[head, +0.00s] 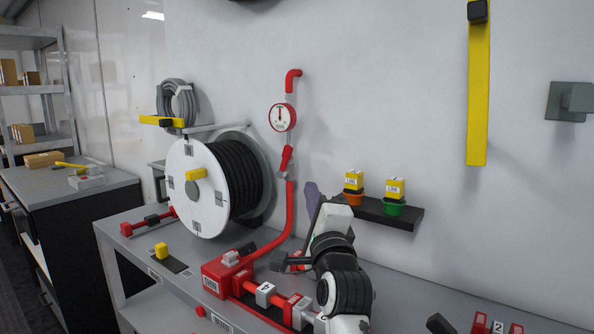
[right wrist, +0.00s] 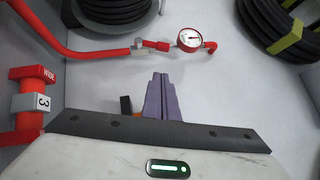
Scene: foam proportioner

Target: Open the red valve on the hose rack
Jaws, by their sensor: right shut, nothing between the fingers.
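The red valve (head: 286,158) sits on the red riser pipe (head: 290,205) on the wall, just below a round gauge (head: 283,118). Its handle lies roughly along the pipe, slightly tilted. In the right wrist view the valve (right wrist: 156,45) is beyond the fingertips, near the gauge (right wrist: 190,40). My right gripper (head: 311,193) is right of the pipe and lower than the valve, apart from it. Its purple fingers (right wrist: 160,96) are shut and empty. My left gripper is not in view.
A hose reel (head: 199,190) stands left of the pipe. A black shelf (head: 405,217) with small cups is right of my gripper. A red manifold (head: 218,278) lies on the bench below. A yellow bar (head: 478,100) hangs on the wall; the wall between is clear.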

